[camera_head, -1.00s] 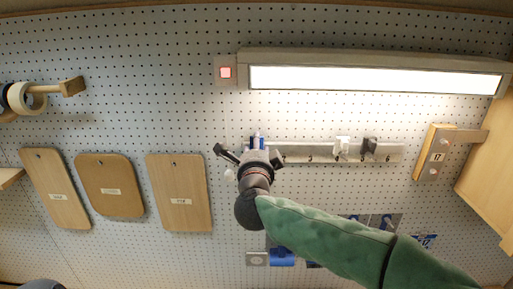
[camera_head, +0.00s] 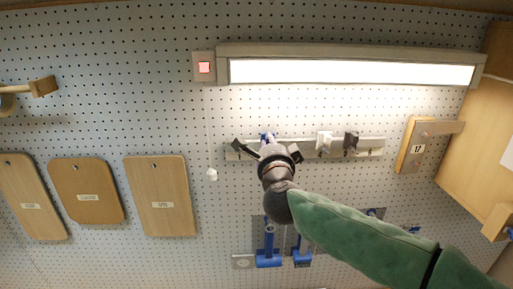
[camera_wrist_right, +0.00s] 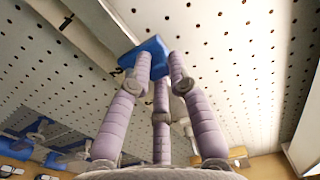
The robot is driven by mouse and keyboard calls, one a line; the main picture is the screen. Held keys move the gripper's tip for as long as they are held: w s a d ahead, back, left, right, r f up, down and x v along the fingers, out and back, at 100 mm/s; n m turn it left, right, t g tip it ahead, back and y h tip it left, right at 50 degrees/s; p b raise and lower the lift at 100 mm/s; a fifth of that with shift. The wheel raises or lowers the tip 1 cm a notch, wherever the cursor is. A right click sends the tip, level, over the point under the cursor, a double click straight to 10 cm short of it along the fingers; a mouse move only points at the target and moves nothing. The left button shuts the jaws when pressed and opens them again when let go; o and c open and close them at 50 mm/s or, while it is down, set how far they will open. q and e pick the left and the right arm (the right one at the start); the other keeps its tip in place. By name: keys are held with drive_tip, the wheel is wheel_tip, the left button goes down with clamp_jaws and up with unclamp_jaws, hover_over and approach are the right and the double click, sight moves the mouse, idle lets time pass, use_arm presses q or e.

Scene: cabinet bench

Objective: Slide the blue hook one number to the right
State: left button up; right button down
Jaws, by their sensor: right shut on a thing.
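The blue hook (camera_head: 267,138) sits on the grey rail (camera_head: 370,147) on the pegboard, left of the rail's middle. My right gripper (camera_head: 268,146) reaches up to it from below and covers its lower part in the head view. In the right wrist view the gripper's ribbed fingers (camera_wrist_right: 160,65) are shut on the blue hook (camera_wrist_right: 147,54). A white hook (camera_head: 324,141) and a dark hook (camera_head: 351,141) are further right on the rail. My left gripper is out of view.
A lit lamp (camera_head: 350,72) is above the rail, with a red switch (camera_head: 204,67) to its left. Wooden boards (camera_head: 161,195) hang at left. Blue-handled tools (camera_head: 268,258) hang below.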

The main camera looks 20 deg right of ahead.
drive_tip(key=c, duration=1.1)
unclamp_jaws()
drive_tip(key=shift+d+f, duration=0.15)
drive_tip(key=shift+f, duration=0.2)
drive_tip(key=shift+d+r, duration=0.15)
drive_tip(key=shift+s, duration=0.1)
drive_tip(key=shift+s+a, duration=0.2)
drive_tip(key=shift+a, duration=0.05)
drive_tip(key=v, duration=1.1)
drive_tip(key=shift+s+d, duration=0.1)
drive_tip(key=shift+s, duration=0.15)
